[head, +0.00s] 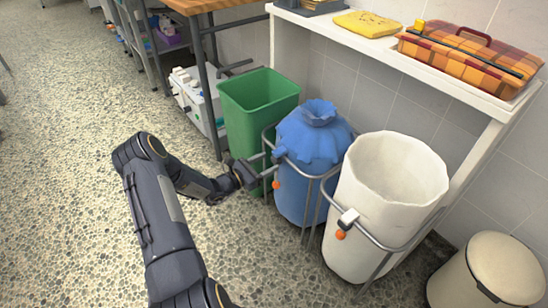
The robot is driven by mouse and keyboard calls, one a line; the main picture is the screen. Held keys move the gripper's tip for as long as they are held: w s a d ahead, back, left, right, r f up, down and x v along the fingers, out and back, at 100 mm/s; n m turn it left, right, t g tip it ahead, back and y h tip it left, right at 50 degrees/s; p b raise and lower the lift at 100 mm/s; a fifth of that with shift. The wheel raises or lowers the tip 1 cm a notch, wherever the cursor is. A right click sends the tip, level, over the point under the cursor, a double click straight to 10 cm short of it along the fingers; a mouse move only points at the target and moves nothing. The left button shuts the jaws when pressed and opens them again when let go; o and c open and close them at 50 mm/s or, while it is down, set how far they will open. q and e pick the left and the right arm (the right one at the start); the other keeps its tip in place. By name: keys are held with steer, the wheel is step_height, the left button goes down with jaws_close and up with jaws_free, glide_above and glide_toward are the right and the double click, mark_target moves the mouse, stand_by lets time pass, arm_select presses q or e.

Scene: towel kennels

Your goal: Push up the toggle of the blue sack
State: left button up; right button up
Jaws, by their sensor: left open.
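The blue sack (312,150) stands in a grey metal frame, its top gathered closed. On the left front of its frame is an orange knob (276,184), with a pale grey block (280,152) above it; which part is the toggle I cannot tell for sure. My left gripper (264,165) reaches in from the left, open. Its fingers are close to the frame's left side, beside the block and knob. Whether they touch is too small to tell.
A green bin (258,100) stands behind my gripper. An open white sack (385,190) in a similar frame stands right of the blue one. A white shelf (475,95) runs above, holding an orange plaid case (470,55). A pedal bin (490,270) is at lower right. The left floor is clear.

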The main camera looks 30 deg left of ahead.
mark_target(273, 161)
arm_select(q)
steer(key=v, duration=0.3)
steer(key=b+x, duration=0.2)
steer(key=f+b+x, duration=0.1)
steer(key=x, duration=0.2)
steer(key=shift+b, duration=0.4)
steer(key=shift+w+d, duration=0.25)
steer(key=shift+w, duration=0.3)
steer(key=shift+r, duration=0.1)
